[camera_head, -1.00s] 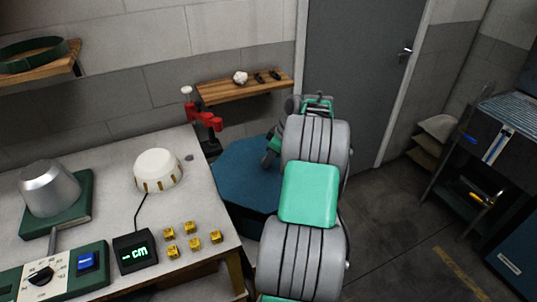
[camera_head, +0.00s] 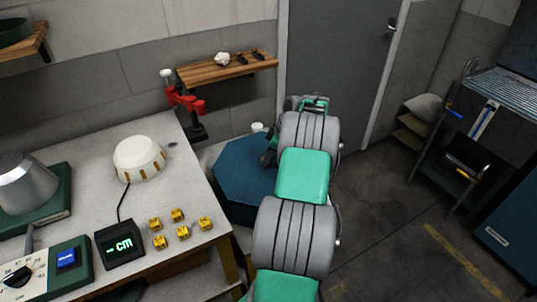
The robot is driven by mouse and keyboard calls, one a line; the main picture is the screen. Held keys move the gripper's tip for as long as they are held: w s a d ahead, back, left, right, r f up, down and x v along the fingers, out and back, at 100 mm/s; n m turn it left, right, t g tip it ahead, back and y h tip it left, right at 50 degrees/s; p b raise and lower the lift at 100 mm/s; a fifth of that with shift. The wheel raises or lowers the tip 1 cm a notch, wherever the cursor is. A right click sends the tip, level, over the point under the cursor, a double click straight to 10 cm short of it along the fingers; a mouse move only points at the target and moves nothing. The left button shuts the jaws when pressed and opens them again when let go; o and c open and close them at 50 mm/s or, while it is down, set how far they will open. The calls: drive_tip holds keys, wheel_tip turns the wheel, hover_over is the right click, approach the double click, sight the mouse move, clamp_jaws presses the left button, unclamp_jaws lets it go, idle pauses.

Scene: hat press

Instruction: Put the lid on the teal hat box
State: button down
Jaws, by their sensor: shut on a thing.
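A dark teal octagonal piece (camera_head: 240,175), which looks like the hat box lid, is just right of the workbench and roughly level. My gripper (camera_head: 268,157) is at its far right edge, shut on it, with the fingers mostly hidden behind my arm. The lid hides whatever is below it. No separate hat box body can be made out, so I cannot tell whether the lid is touching or above one.
The workbench (camera_head: 75,185) at left carries a cream ribbed dome (camera_head: 139,158), a metal hat block (camera_head: 25,182), a display (camera_head: 120,244) and several yellow pieces. A red clamp (camera_head: 183,98) stands at its far corner. A wooden shelf (camera_head: 225,70) is on the wall.

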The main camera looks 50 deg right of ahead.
drive_tip(key=shift+f, duration=0.7)
drive_tip(key=shift+f+b, duration=0.3)
drive_tip(key=shift+b, duration=0.3)
drive_tip(key=c, duration=1)
unclamp_jaws()
